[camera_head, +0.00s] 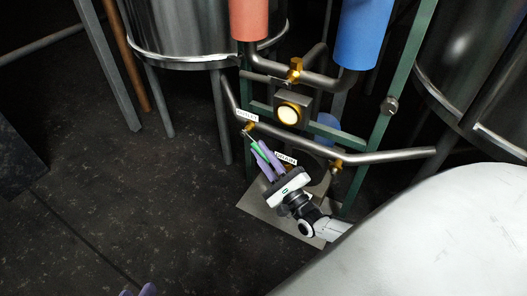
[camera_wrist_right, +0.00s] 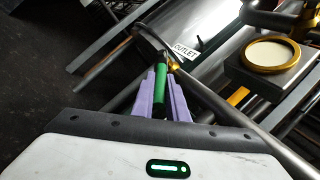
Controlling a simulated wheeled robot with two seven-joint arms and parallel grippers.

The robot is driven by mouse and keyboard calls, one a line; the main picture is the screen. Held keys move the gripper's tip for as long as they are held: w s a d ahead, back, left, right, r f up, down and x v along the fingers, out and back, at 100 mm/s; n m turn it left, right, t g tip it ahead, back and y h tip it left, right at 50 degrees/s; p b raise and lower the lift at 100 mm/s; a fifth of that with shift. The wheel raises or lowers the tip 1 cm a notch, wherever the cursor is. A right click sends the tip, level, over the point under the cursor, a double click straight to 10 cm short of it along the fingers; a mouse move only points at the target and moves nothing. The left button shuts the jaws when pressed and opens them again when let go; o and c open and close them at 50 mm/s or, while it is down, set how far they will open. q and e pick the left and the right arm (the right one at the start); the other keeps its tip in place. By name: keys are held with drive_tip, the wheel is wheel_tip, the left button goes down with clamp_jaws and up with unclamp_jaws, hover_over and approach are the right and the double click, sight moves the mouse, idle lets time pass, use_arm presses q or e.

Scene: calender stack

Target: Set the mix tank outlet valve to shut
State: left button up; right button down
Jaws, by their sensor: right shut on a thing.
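The outlet valve has a green lever handle (camera_head: 258,149) and a small brass body (camera_head: 250,127) on the pipe under the "OUTLET" label (camera_head: 246,115). My right gripper (camera_head: 264,157) is shut on the green handle, with its purple fingers on either side. In the right wrist view the green handle (camera_wrist_right: 160,91) stands between the fingers, near the brass body (camera_wrist_right: 173,64) and the "OUTLET" label (camera_wrist_right: 187,50). The handle's lower part is hidden by the gripper. Only the purple fingertips of my left gripper (camera_head: 138,291) show at the bottom edge, apart and away from the valve.
A second label (camera_head: 286,158) and another brass valve (camera_head: 337,165) are close to my right gripper. A round lit gauge (camera_head: 289,114) sits above the pipe (camera_head: 375,157). Steel tanks (camera_head: 180,35) and green frame posts (camera_head: 385,100) surround it.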

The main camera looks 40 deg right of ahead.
drive_tip(key=shift+w+a+t, duration=0.1)
drive_tip(key=shift+a+t, duration=0.2)
drive_tip(key=c, duration=1.7)
unclamp_jaws()
drive_tip(key=shift+c, duration=0.2)
drive_tip(key=shift+d, duration=0.1)
drive_tip(key=shift+f, duration=0.1)
drive_tip(key=v, duration=1)
drive_tip(key=shift+p, duration=0.4)
